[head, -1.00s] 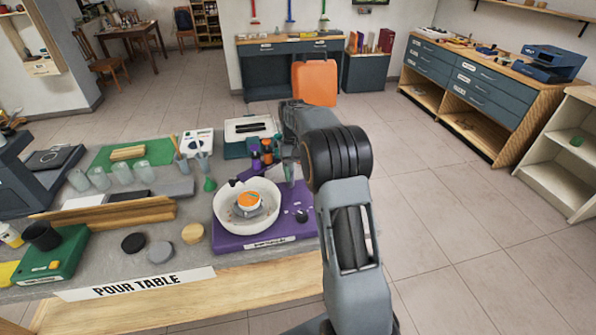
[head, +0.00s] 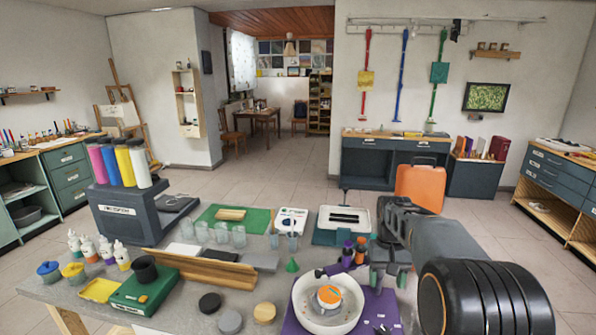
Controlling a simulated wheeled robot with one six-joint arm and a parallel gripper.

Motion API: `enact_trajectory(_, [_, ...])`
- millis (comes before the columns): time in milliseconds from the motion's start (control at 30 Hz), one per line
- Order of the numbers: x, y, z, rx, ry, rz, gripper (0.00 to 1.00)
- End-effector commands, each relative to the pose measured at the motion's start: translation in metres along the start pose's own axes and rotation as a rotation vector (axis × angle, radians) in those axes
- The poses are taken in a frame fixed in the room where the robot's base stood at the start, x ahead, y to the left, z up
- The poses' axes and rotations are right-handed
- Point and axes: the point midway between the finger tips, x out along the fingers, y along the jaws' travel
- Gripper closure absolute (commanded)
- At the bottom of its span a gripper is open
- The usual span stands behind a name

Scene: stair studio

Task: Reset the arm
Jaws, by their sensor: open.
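My arm comes in from the lower right and reaches over the right end of the pour table (head: 60,291). My gripper (head: 377,272) is at its far end, low over the back right part of the purple mat (head: 383,304). It is small and partly hidden by my wrist, and it looks open with nothing held. Just left of it stand small purple and dark bottles (head: 347,255). A white bowl (head: 300,300) with an orange-topped item (head: 328,297) in it is on the mat, in front and to the left of my gripper.
Clear cups (head: 221,232), a small green funnel (head: 292,265), a wooden trough (head: 200,268) and a green box (head: 145,290) crowd the table. A white-topped device (head: 343,219) stands behind the mat. An orange case (head: 421,187) is beyond my arm. Open floor lies farther back.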

Motion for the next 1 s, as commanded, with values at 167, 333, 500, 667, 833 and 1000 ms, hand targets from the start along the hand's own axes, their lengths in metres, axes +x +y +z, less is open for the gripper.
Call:
enact_trajectory(167, [-0.016, -0.022, 0.07, -0.052, 0.203, 0.008, 0.4])
enact_trajectory(333, [-0.007, -0.033, 0.124, -0.093, 0.367, 0.005, 0.4])
enact_trajectory(500, [0.01, -0.039, 0.159, -0.124, 0.487, -0.002, 0.4])
enact_trajectory(667, [0.023, -0.041, 0.177, -0.139, 0.55, -0.008, 0.4])
enact_trajectory(833, [0.028, -0.042, 0.183, -0.146, 0.576, -0.01, 0.4])
enact_trajectory(1000, [0.029, -0.042, 0.183, -0.146, 0.576, -0.01, 0.4])
